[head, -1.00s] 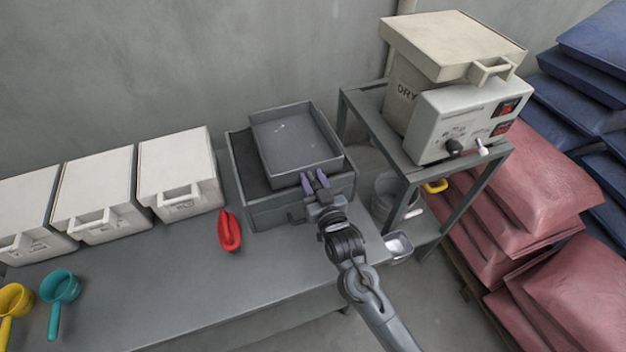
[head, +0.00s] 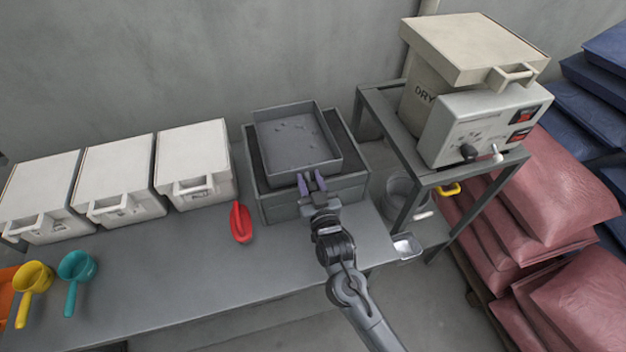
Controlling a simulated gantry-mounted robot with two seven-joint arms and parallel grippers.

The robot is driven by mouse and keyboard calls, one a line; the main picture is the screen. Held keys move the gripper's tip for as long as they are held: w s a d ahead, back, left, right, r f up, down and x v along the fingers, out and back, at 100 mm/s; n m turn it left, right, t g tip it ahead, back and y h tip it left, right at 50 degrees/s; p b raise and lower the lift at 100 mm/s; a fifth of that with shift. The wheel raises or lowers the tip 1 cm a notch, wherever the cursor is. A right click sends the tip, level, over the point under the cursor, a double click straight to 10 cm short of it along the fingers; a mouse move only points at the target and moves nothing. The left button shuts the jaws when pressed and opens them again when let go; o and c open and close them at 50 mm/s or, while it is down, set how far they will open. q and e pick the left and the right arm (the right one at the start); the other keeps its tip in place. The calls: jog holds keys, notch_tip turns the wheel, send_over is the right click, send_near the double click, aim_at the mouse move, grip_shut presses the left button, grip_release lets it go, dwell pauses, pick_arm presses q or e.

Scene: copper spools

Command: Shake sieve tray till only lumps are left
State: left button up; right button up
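A dark strip of the box's inside shows along the tray's right. Several small grey lumps (head: 298,127) lie scattered on the tray's floor, mostly in its far half. My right gripper (head: 311,176) is at the middle of the tray's front edge, with its purple fingers shut on the tray. The exact contact is too small to see. My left gripper is out of view.
A red scoop (head: 240,222) lies left of the box. Three white lidded bins (head: 193,160) stand further left, with yellow (head: 34,278) and teal (head: 76,266) scoops in front. A dryer (head: 470,90) on a metal stand is close on the right. The bench front is clear.

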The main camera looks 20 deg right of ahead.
jog(key=o, duration=0.3)
jog(key=shift+o, duration=0.2)
jog(key=s+p, duration=0.1)
jog(key=s, duration=0.9)
jog(key=shift+s, duration=0.4)
